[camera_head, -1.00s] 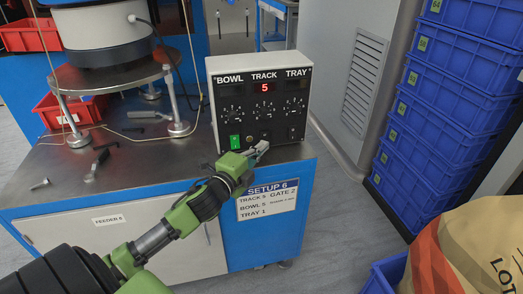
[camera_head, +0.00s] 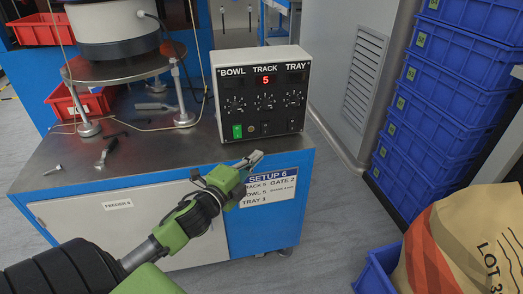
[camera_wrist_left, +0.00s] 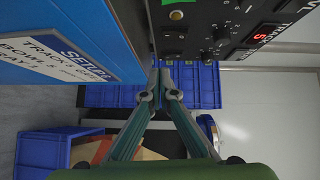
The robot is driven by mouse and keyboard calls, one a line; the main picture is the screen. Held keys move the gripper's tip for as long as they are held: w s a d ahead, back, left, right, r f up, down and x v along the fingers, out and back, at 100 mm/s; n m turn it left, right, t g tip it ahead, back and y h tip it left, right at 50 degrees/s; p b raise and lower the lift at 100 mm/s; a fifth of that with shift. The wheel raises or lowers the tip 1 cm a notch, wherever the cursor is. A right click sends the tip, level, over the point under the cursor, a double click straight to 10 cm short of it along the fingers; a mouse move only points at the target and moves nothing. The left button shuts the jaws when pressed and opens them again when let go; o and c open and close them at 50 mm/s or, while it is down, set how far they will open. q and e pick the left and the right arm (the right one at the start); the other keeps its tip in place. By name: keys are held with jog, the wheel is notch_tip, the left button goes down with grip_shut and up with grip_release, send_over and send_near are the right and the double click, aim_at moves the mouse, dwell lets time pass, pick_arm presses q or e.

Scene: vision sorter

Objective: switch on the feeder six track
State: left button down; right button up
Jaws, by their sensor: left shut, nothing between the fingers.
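The feeder control box (camera_head: 248,62) stands on the steel bench, with BOWL, TRACK and TRAY columns. Only the TRACK display (camera_head: 266,80) is lit, showing a red 5. The TRACK dial (camera_head: 265,101) sits below it, with a small dark switch (camera_head: 265,127) underneath whose position I cannot read. A green switch (camera_head: 237,131) is at lower left. My left gripper (camera_head: 256,158) is shut and empty, below and in front of the panel, apart from it. Its closed fingers (camera_wrist_left: 160,70) show in the wrist view beside the panel edge. My right gripper is not in view.
The SETUP 6 sheet (camera_head: 268,190) is on the bench front. A bowl feeder (camera_head: 112,35) stands left, with loose tools and a red bin (camera_head: 75,103) nearby. Blue crates (camera_head: 425,125) are stacked right. A large sack (camera_head: 465,235) sits at lower right.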

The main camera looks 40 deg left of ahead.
pick_arm(q)
jog(key=s, duration=0.4)
jog(key=shift+s+d+f, duration=0.15)
jog(key=shift+s+f, duration=0.05)
jog(key=shift+s, duration=0.05)
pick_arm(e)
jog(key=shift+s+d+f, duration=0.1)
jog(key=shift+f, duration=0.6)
